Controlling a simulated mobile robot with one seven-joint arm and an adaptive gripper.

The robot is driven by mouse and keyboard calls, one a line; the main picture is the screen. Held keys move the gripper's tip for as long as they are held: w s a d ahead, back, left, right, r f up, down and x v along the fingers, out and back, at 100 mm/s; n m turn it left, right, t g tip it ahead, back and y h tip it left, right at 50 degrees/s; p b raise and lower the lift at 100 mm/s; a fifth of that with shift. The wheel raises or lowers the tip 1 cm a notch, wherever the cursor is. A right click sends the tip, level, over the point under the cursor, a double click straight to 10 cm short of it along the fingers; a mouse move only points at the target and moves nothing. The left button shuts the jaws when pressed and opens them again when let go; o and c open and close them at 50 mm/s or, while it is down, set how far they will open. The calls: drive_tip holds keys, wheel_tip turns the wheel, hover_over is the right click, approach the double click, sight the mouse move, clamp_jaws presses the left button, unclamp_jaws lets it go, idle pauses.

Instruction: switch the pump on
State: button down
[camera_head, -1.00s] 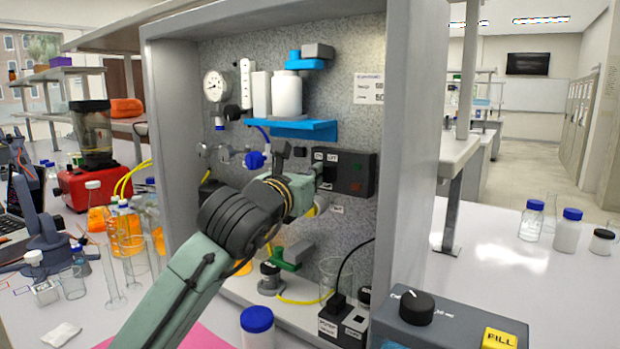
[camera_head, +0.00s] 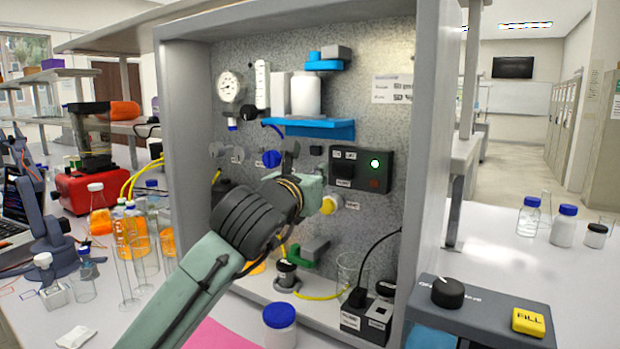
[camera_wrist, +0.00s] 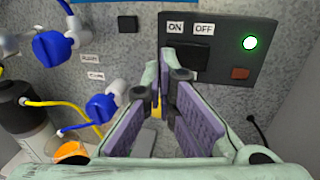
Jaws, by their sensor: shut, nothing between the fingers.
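The pump's dark switch box (camera_head: 375,181) is on the back panel of the rig, with a lit green lamp (camera_head: 375,163) and a red square below it. In the wrist view the box shows ON and OFF labels above a black rocker (camera_wrist: 194,62); the green lamp (camera_wrist: 250,43) is bright. My gripper (camera_wrist: 168,82) is shut and empty, its fingertips just below and left of the rocker in the wrist view. One finger partly covers the rocker's lower left, so its tilt is unclear. In the head view my arm's end is left of and below the box.
Blue-handled valves (camera_wrist: 55,47) lie left of my gripper in the wrist view. A blue shelf (camera_head: 310,128) with a white bottle is above. A yellow knob (camera_head: 329,204) is close to my arm's end. Side walls (camera_head: 430,150) enclose the rig. Glassware (camera_head: 130,245) stands at left.

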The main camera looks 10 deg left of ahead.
drive_tip(key=s+a+b, duration=0.3)
drive_tip(key=s+a, duration=0.2)
drive_tip(key=s, duration=0.4)
drive_tip(key=shift+a+b, duration=0.25)
drive_tip(key=shift+b, duration=0.05)
